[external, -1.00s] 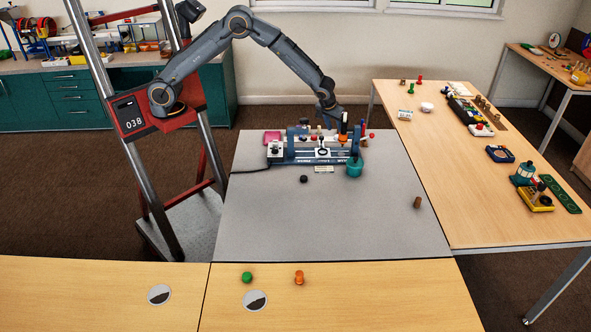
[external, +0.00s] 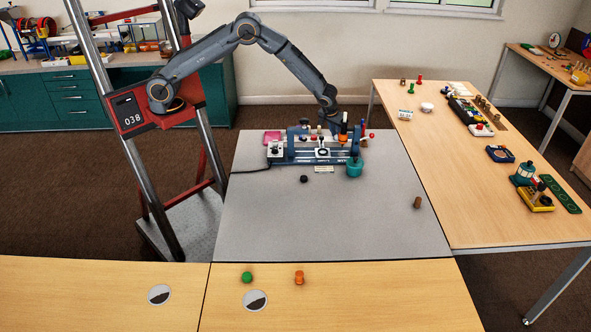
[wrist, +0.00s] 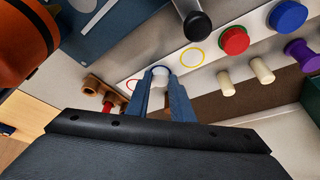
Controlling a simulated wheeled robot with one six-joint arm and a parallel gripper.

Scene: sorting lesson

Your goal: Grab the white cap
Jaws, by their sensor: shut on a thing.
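In the wrist view the white cap (wrist: 160,70) shows as a small pale round top between the fingertips of my gripper (wrist: 161,80). My gripper is shut on it, over a white strip printed with coloured rings. The fingers hide the cap's lower part, and I cannot tell whether it touches the strip. In the external view my gripper (external: 333,128) is down at the right part of the blue-grey apparatus (external: 300,156) on the grey table, and the cap cannot be made out there.
An orange cylinder with a black band (wrist: 25,40) stands close at the left in the wrist view. A black-ended rod (wrist: 196,24) is just beyond the fingers. Red (wrist: 233,40), blue (wrist: 288,15) and purple (wrist: 300,53) pegs are to the right.

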